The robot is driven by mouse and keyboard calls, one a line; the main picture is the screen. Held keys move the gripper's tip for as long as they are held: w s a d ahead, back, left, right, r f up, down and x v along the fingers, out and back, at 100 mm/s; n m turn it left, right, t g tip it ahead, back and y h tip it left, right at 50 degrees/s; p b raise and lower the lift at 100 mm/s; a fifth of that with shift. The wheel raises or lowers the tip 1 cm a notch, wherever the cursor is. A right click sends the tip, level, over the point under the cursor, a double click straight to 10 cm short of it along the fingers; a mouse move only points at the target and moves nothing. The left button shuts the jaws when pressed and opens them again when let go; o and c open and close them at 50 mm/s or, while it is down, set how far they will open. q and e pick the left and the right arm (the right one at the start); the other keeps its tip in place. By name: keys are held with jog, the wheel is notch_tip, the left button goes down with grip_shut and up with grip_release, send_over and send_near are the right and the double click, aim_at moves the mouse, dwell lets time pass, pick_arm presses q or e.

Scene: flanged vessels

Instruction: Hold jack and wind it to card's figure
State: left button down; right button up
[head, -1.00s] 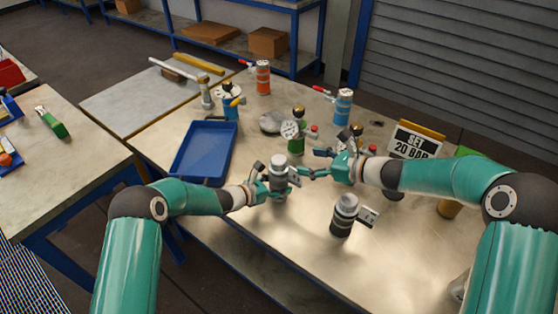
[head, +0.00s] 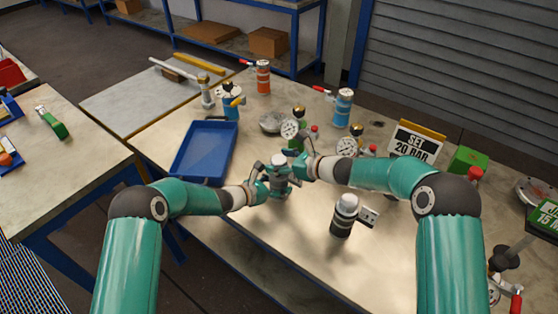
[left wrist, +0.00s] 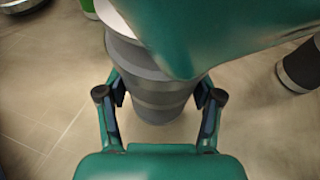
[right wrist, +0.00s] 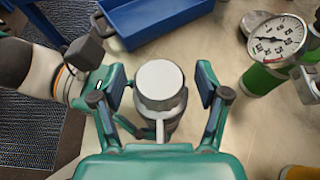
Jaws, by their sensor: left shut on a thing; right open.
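The grey jack (head: 279,160), a banded cylinder with a pale round cap, stands upright near the table's front edge. My left gripper (head: 268,186) is shut on its body; the left wrist view shows the grey body (left wrist: 155,100) between the fingers. My right gripper (head: 297,167) is open at the jack's top. In the right wrist view the cap (right wrist: 158,80) lies between the spread fingers, with gaps on both sides. The white card (head: 413,148) reads "SET 20 BAR". Any scale on the jack is hidden.
A second grey cylinder (head: 344,214) with a tag stands to the right. A blue tray (head: 204,150) lies left of the jack. Gauge fittings (head: 291,129) stand just behind; one dial (right wrist: 278,40) shows in the right wrist view. Green block (head: 467,160) at right.

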jog(key=shift+w+a, duration=0.1)
jog(key=shift+c, duration=0.4)
jog(key=c, duration=1.1)
jog(key=shift+w+n+y, duration=0.15)
jog(key=shift+n+y, duration=0.15)
jog(key=shift+n, duration=0.1)
jog(key=shift+g, duration=0.4)
jog(key=shift+w+n+g+y, duration=0.1)
jog(key=shift+n+g+y, duration=0.8)
jog(key=shift+n+g, duration=1.3)
jog(key=shift+s+f+n+g, duration=0.1)
jog(key=shift+s+n+g, duration=0.1)
jog(key=shift+n+g, duration=0.25)
jog(key=o, duration=1.2)
